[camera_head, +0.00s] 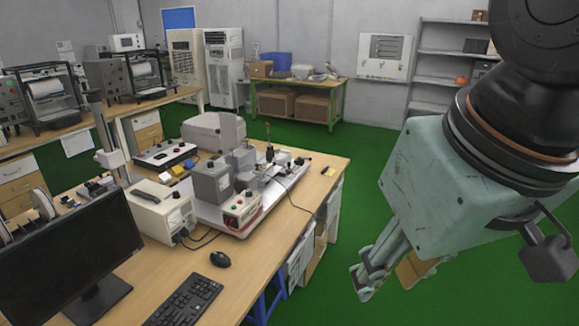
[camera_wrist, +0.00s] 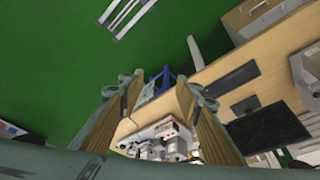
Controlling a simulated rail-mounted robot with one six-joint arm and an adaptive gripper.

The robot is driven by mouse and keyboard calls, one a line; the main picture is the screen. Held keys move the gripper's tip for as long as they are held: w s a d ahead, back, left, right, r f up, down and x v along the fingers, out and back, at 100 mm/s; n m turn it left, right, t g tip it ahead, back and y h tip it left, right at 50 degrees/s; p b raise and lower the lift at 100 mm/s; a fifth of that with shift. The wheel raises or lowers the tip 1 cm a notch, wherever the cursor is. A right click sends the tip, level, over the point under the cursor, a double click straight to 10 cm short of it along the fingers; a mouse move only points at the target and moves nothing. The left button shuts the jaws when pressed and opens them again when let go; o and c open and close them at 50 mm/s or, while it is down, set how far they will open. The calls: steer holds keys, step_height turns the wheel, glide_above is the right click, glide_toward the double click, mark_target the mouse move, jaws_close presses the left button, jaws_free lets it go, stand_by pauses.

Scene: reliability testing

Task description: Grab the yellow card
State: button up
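My gripper (camera_head: 390,280) hangs over the green floor to the right of the workbench, away from the bench top. Its two fingers stand apart with nothing between them; the wrist view also shows the open gripper (camera_wrist: 160,88). Another small yellow item (camera_head: 177,170) lies near the middle of the bench, by the control box. I cannot make out a yellow card in the wrist view.
The workbench (camera_head: 262,290) holds a monitor (camera_head: 68,248), keyboard (camera_head: 186,299), mouse (camera_head: 220,259), a white power unit (camera_head: 160,212) and a test machine (camera_head: 212,181) with cables. Shelves (camera_head: 440,62) stand behind my arm.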

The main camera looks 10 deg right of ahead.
steer(key=o, duration=1.5)
steer(key=shift+c, duration=0.2)
steer(key=shift+w, duration=0.1)
